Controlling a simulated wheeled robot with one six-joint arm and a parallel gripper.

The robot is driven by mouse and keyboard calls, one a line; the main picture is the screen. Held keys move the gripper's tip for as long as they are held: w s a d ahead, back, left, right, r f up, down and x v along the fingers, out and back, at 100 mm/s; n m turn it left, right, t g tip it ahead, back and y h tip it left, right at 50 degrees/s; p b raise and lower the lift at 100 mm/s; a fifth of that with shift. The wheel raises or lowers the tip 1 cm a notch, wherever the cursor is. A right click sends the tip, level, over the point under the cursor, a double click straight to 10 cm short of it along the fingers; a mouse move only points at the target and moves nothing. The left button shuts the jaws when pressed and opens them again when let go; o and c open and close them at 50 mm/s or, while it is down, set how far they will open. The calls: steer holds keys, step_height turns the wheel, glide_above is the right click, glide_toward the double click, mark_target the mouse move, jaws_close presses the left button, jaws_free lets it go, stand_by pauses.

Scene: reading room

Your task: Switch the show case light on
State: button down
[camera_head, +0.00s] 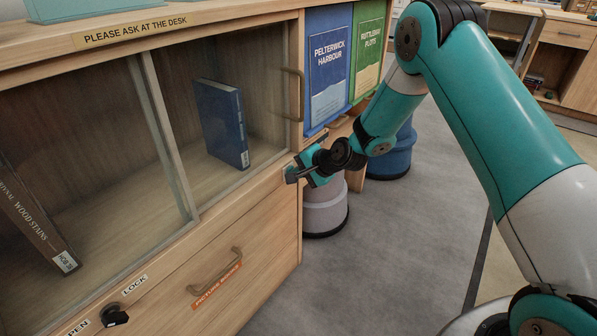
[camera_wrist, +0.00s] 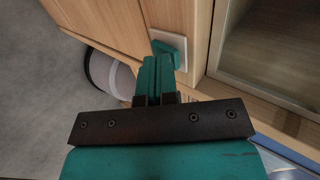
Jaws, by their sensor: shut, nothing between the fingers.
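The show case (camera_head: 290,215) is a wooden cabinet with sliding glass doors, at the left in the head view. Its inside looks dim, with no lamp glow visible. In the wrist view, a pale square switch plate (camera_wrist: 186,40) with a teal rocker (camera_wrist: 173,48) sits on the wood beside the glass. My gripper (camera_head: 291,173) is at the case's front right corner in the head view, hiding most of the switch there. Its closed fingers (camera_wrist: 157,75) reach toward the rocker in the wrist view, empty. I cannot tell whether they touch it.
A blue book (camera_head: 222,125) stands inside the case. Below the glass are a dark lock knob (camera_head: 114,315) and a drawer handle (camera_head: 214,272). A pale round bin (camera_head: 325,208) and a blue one (camera_head: 393,158) stand nearby. Grey floor (camera_head: 400,250) is clear to the right.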

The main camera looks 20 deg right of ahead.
steer(key=shift+w+a+r+p, duration=0.1)
steer(key=shift+w+a+p, duration=0.1)
steer(key=shift+p, duration=0.25)
steer(key=shift+r+p, duration=0.75)
steer(key=shift+r, duration=0.1)
steer(key=shift+s, duration=0.1)
